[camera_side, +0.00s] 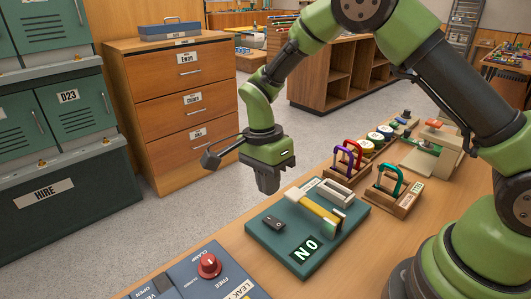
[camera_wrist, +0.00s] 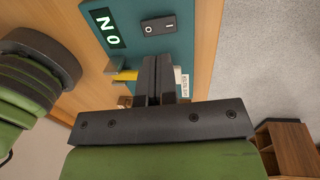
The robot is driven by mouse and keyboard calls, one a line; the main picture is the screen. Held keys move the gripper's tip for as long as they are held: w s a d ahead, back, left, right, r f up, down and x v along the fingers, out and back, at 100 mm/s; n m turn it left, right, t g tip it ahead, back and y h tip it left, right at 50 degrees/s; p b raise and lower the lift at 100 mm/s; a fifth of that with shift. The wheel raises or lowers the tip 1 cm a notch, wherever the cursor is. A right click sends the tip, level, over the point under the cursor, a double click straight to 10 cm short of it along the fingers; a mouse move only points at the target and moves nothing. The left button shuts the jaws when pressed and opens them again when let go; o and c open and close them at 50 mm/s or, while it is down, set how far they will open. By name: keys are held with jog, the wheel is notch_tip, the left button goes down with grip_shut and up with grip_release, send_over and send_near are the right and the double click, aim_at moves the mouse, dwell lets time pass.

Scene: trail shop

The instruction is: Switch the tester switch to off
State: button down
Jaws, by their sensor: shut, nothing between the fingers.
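The tester is a flat teal board (camera_side: 335,233) on the bench. It bears a black rocker switch (camera_side: 273,223) and a dark display (camera_side: 306,248) with lit letters reading ON, seen upside down. In the wrist view the switch (camera_wrist: 159,26) shows a line mark and a circle mark, beside the display (camera_wrist: 104,28). Which side of the rocker is pressed, I cannot tell. A yellow bar-like item (camera_side: 318,212) is mounted on the board. My gripper (camera_side: 268,188) is shut and empty, pointing down above the board's far edge, apart from the switch. Its fingers (camera_wrist: 157,72) hide part of the board in the wrist view.
A blue-grey panel with a red knob (camera_side: 209,266) stands at the near left. Wooden stands with coloured carabiners (camera_side: 385,188) are to the board's right. A wooden drawer cabinet (camera_side: 170,98) and green lockers (camera_side: 70,150) stand behind, across open floor. The space above the switch is clear.

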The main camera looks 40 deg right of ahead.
notch_tip(320, 180, up, 7)
send_over(277, 224)
jog(key=w, duration=0.4)
jog(key=shift+s+d+r, duration=0.1)
jog(key=shift+s, duration=0.7)
jog(key=f, duration=0.4)
jog(key=s+f, duration=0.1)
jog(key=f, duration=0.4)
jog(key=s+f, duration=0.1)
jog(key=f, duration=0.4)
jog(key=shift+s, duration=0.1)
